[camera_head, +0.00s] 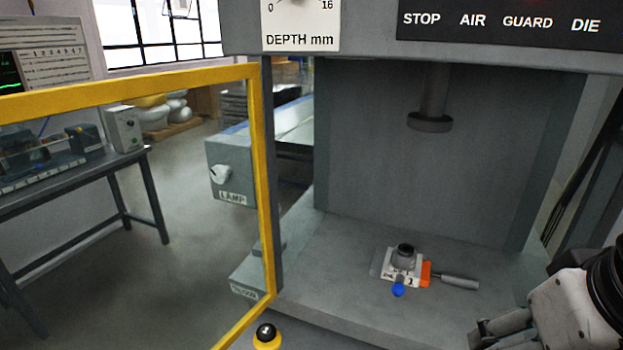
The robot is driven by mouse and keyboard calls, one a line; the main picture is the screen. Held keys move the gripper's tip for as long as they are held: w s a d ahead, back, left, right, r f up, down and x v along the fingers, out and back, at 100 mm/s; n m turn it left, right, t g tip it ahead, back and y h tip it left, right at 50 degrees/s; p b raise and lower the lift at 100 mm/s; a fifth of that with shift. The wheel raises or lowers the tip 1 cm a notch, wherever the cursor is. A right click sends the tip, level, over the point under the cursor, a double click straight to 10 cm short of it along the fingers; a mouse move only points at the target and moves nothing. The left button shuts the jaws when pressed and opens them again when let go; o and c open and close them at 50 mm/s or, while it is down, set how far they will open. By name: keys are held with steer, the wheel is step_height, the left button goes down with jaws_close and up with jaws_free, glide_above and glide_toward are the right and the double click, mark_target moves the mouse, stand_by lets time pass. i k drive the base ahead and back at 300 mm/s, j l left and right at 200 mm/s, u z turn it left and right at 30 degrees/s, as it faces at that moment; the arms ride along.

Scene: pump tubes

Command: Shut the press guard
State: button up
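The press guard (258,150) is a yellow-framed panel on the left side of the press. It stands swung open to the left, and the press bay is uncovered. My gripper (478,338) is at the lower right corner, partly cut off by the picture edge. It is well to the right of the guard and apart from it. Its fingertips are near the bottom edge, and whether they are open or shut does not show clearly.
In the bay, a die with a dark round top (404,252) sits on the press bed (340,262) under the ram (430,122). An orange block, blue knob and grey handle are beside it. A black knob on a yellow base (266,338) stands at the front. A lamp box (230,172) is behind the guard.

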mark_target(19, 107)
steer(key=k+j, duration=0.15)
steer(key=j, duration=0.25)
steer(key=k+j+z, duration=0.15)
steer(key=j, duration=0.25)
steer(key=k+j, duration=0.15)
steer(key=j, duration=0.25)
steer(key=k+j+z, duration=0.1)
steer(key=j, duration=0.3)
steer(key=k+j+z, duration=0.1)
steer(key=k+j, duration=0.15)
steer(key=k+j+z, duration=0.1)
steer(key=j, duration=0.35)
steer(key=k+j, duration=0.1)
steer(key=j, duration=0.4)
steer(key=k+j+z, duration=0.15)
steer(key=j, duration=0.3)
steer(key=k, duration=0.1)
steer(key=j+u, duration=0.55)
steer(key=i+j, duration=0.05)
steer(key=j, duration=0.05)
